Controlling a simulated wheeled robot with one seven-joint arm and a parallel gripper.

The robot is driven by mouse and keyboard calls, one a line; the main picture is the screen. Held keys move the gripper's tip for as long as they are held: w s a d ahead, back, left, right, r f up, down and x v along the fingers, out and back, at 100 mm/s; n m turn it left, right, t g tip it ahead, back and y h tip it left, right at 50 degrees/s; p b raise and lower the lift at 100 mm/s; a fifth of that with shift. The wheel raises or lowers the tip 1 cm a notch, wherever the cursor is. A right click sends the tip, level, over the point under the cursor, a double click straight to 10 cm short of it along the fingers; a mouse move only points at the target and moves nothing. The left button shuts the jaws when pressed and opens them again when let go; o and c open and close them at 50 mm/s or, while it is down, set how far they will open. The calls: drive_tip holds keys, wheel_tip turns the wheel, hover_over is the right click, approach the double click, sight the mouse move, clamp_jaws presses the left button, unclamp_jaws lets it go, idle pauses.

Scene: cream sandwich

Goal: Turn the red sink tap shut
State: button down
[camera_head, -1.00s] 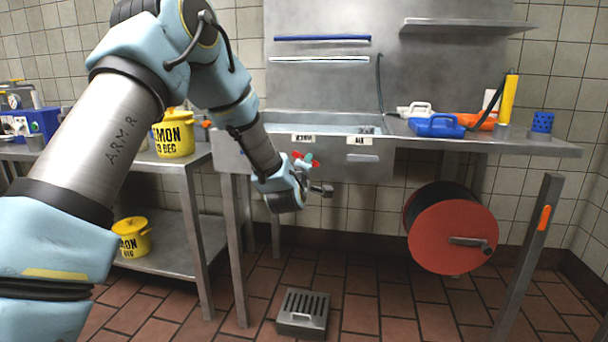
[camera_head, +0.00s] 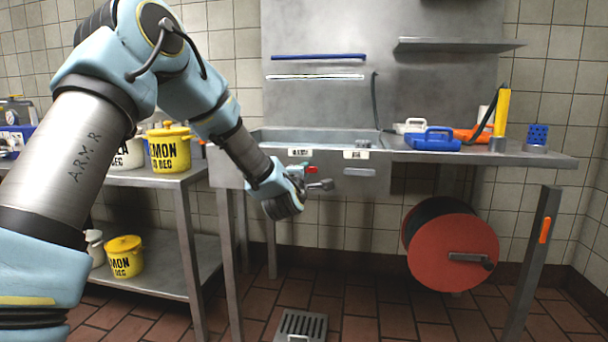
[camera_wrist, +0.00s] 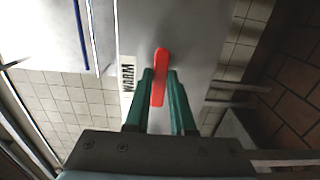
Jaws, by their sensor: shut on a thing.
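The red tap handle (camera_wrist: 160,72) is a rounded lever on the grey sink front, beside a white label reading WARM (camera_wrist: 128,74). In the wrist view my gripper (camera_wrist: 160,84) has its two green fingers on either side of the lever, shut on it. The lever's tip sticks out past the fingertips. My wrist hides the rest. A grey spout (camera_head: 322,185) shows to the right.
A red hose reel (camera_head: 452,242) hangs under the counter at the right. Blue and white containers (camera_head: 432,141) stand on the counter. Yellow buckets (camera_head: 170,150) stand on the left table. A floor drain (camera_head: 301,323) lies in front.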

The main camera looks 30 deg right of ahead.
drive_tip(key=c, duration=0.8)
unclamp_jaws()
drive_tip(key=shift+o, duration=0.2)
drive_tip(key=v, duration=1.1)
drive_tip(key=shift+w, duration=0.1)
